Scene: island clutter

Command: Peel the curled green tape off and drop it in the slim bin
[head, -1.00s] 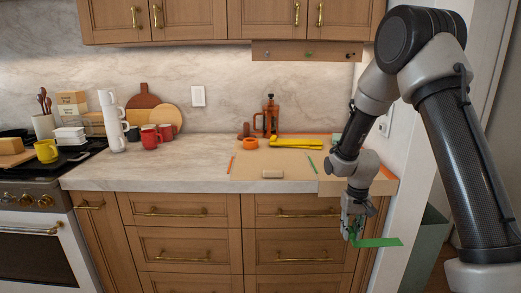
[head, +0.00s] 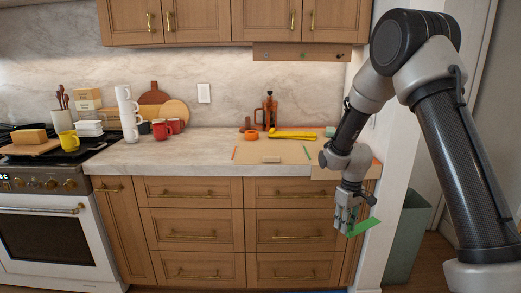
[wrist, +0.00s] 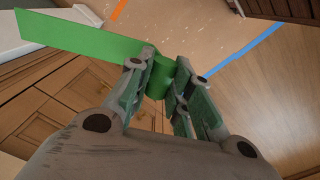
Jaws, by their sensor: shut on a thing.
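The green tape (head: 365,227) is a flat strip with a curled end, sticking out to the right of my gripper (head: 346,219) in the head view. In the wrist view the strip (wrist: 78,42) runs to the upper left, and its curled end sits between the fingertips (wrist: 165,78). My gripper is shut on that end and holds the tape in the air in front of the drawers, below counter height. The slim bin (head: 406,238) is a tall grey-green container on the floor, to the right of the tape and partly behind my arm. Its inside is hidden.
The counter (head: 200,150) holds mugs, boards, a press, a yellow tool (head: 293,135) and an orange roll (head: 252,135). A white wall end (head: 380,240) stands between the drawers and the bin. The wrist view shows blue tape (wrist: 243,52) on the floor.

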